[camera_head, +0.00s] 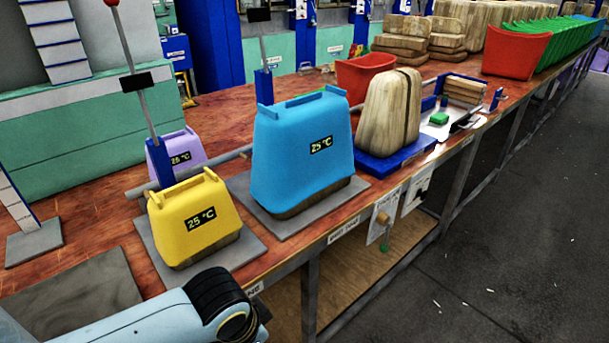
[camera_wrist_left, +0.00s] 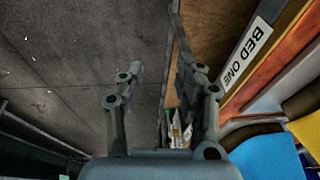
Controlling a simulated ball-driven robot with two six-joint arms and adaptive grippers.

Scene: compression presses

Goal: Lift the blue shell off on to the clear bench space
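The blue shell (camera_head: 300,150) is a tapered cover with a top handle and a "25 °C" display. It sits upright over a brown block (camera_head: 318,198) on a grey plate (camera_head: 345,192) on the bench. The blue shell also shows at the lower right of the left wrist view (camera_wrist_left: 268,158). My left gripper (camera_wrist_left: 158,76) has its fingers apart with nothing between them, off the bench's front edge and apart from the shell. In the head view only my left arm shows, at the bottom left; its fingers are out of frame. My right gripper is not in view.
A yellow shell (camera_head: 197,218) and a purple shell (camera_head: 176,152) stand left of the blue one. A blue tray (camera_head: 402,157) with a split stone-like block (camera_head: 388,112) stands right. A lever post (camera_head: 146,98) rises behind the yellow shell. Bare bench (camera_head: 225,112) shows behind.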

